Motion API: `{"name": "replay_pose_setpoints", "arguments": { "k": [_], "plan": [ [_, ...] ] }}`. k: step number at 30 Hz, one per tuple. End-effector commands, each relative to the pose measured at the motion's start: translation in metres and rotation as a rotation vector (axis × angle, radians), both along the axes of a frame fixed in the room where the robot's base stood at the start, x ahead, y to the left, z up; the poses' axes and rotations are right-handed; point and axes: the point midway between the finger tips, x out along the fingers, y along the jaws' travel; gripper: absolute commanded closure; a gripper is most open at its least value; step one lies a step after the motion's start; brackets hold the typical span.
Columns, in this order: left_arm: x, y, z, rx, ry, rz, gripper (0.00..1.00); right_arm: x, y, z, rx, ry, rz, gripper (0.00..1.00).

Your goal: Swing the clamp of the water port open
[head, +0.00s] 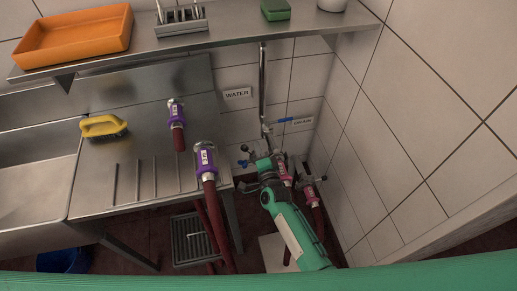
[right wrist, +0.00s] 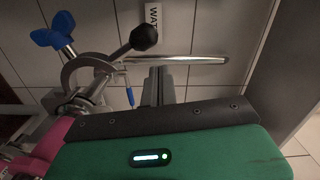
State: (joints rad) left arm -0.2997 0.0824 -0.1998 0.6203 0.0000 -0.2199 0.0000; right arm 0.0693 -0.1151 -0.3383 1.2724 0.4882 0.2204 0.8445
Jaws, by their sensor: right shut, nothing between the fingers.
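The water port's clamp (right wrist: 88,70) shows in the right wrist view as a curved metal band with a black ball-ended handle (right wrist: 145,37) and a blue wing nut (right wrist: 52,32). I cannot tell whether the band is fully closed. In the head view, its blue nut (head: 243,163) is left of my right gripper (head: 262,158). The gripper's narrow fingers also show in the right wrist view (right wrist: 165,84), shut and empty, right of the clamp and below a metal bar (right wrist: 180,59). The WATER sign (head: 237,93) is on the wall above. My left gripper is out of view.
A pink-collared hose (head: 284,173) is close beside my right gripper, and another fitting (head: 309,182) is near the right wall. A shelf (head: 220,37) with an orange tray (head: 75,36) is above.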

Motion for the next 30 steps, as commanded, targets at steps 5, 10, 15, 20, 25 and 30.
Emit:
{"name": "replay_pose_setpoints", "arguments": {
  "k": [5, 10, 15, 20, 25, 30],
  "plan": [
    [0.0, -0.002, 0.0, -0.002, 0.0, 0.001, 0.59, 0.0, 0.0, 0.0, 0.001, 0.0, 0.0, 1.0],
    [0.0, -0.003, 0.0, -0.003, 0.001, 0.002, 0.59, -0.001, 0.0, 0.0, 0.001, 0.0, 0.0, 1.0],
    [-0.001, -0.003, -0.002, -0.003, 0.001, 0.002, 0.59, -0.015, -0.004, -0.002, 0.001, 0.001, 0.0, 1.0],
    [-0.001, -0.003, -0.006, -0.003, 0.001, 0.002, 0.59, -0.041, -0.011, -0.003, 0.001, 0.002, 0.0, 1.0],
    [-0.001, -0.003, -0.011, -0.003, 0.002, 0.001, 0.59, -0.072, -0.018, -0.002, 0.0, 0.003, 0.0, 1.0],
    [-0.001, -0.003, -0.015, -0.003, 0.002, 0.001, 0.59, -0.102, -0.026, -0.002, 0.0, 0.002, 0.0, 1.0]
  ]
}}
